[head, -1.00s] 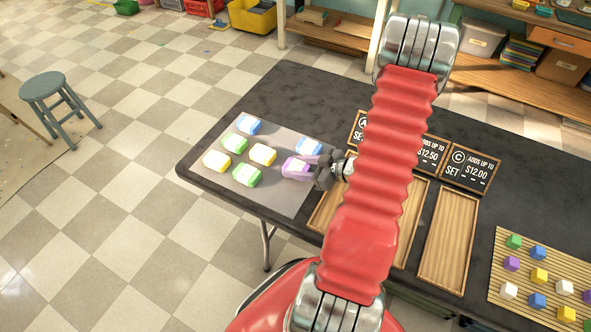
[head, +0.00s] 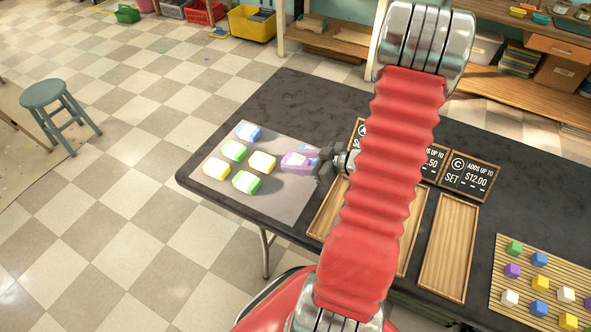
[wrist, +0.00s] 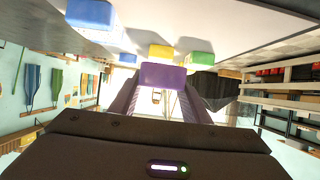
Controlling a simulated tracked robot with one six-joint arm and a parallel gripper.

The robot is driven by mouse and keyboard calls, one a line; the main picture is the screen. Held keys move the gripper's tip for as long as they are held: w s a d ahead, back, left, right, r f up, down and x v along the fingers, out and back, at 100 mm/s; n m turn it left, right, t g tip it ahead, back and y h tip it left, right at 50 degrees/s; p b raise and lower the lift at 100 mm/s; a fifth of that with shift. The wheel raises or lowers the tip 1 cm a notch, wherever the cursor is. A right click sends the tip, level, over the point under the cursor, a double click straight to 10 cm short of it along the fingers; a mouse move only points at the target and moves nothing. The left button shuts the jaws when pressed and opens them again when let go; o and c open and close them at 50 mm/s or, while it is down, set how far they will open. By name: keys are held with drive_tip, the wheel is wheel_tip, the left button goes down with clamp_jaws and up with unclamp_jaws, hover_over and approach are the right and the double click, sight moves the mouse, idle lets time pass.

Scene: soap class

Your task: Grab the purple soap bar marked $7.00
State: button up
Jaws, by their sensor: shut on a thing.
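The purple soap bar (head: 297,162) is at the right side of the grey mat (head: 285,205) on the black table. It also shows in the wrist view (wrist: 163,76), between my gripper's fingers. My gripper (head: 313,163) is shut on it. The bar looks raised a little off the mat. Its price marking is too small to read. A blue bar (head: 312,150) is partly hidden behind the purple bar and my gripper.
Blue (head: 248,132), green (head: 233,151) and yellow (head: 216,168) bars lie on the mat with others. Wooden trays (head: 448,250) and price signs (head: 471,177) stand to the right, partly behind my arm. A slatted mat (head: 500,262) holds small cubes.

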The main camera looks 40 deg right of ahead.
sight(296, 161)
drive_tip(key=shift+r, duration=1.85)
drive_tip(key=shift+w, duration=0.1)
